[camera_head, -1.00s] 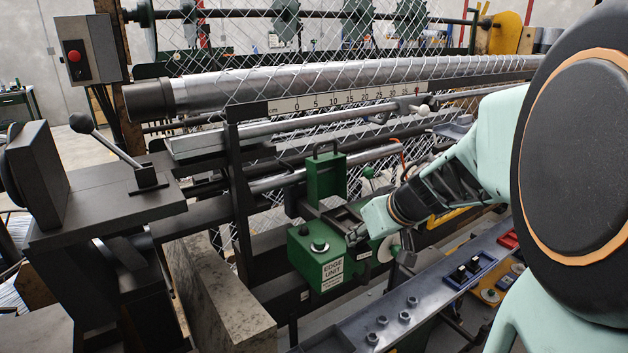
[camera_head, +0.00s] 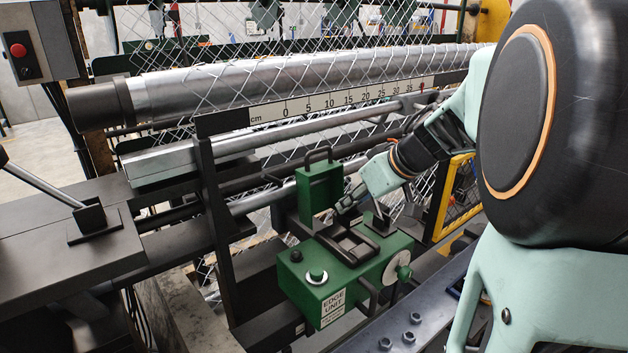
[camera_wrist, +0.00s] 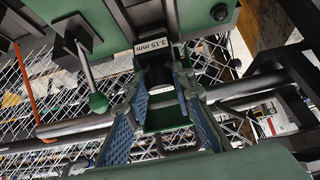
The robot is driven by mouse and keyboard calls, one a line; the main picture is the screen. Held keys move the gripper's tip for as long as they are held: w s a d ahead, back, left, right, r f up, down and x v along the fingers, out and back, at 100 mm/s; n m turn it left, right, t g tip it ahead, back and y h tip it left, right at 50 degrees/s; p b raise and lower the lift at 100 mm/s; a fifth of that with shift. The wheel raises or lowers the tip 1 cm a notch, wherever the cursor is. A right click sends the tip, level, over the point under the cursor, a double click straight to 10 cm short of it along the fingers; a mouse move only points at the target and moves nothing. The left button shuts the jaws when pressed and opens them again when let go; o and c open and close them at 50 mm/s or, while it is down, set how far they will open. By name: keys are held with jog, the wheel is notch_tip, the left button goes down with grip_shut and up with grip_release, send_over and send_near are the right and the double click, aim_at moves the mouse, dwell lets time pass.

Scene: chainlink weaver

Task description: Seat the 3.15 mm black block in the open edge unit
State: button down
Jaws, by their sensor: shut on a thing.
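The green edge unit (camera_head: 325,290) stands below the rollers in the head view. Its raised green cover (camera_head: 319,194) stands upright behind a black-framed opening (camera_head: 350,244) on top. My gripper (camera_head: 343,206) is above and behind that opening, close to the cover's right side. In the wrist view, my gripper (camera_wrist: 163,92) is shut on the black block (camera_wrist: 157,74), between the two blue-padded fingers. A white label (camera_wrist: 151,46) reading 3.15 mm shows at the block's end. The block is too small and dark to make out clearly in the head view.
A white-faced dial (camera_head: 403,259) and a black handle (camera_head: 368,291) project from the unit's right side. A green-knobbed lever (camera_wrist: 98,103) is near the fingers in the wrist view. The grey rail (camera_head: 415,325) runs in front. Bars and wire mesh lie behind.

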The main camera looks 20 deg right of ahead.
aim_at(357, 222)
jog(key=shift+w+r, duration=0.1)
jog(key=shift+w, duration=0.15)
jog(key=shift+s+f, duration=0.15)
jog(key=shift+f, duration=0.85)
notch_tip(357, 222, down, 3)
jog(key=shift+f+b, duration=0.1)
jog(key=shift+b, duration=0.7)
notch_tip(357, 222, down, 2)
jog(key=b, duration=0.4)
jog(key=shift+r+p, duration=0.4)
jog(key=shift+p, duration=0.4)
jog(key=shift+f, duration=0.15)
jog(key=c, duration=1.6)
grip_release()
jog(key=shift+f, duration=0.1)
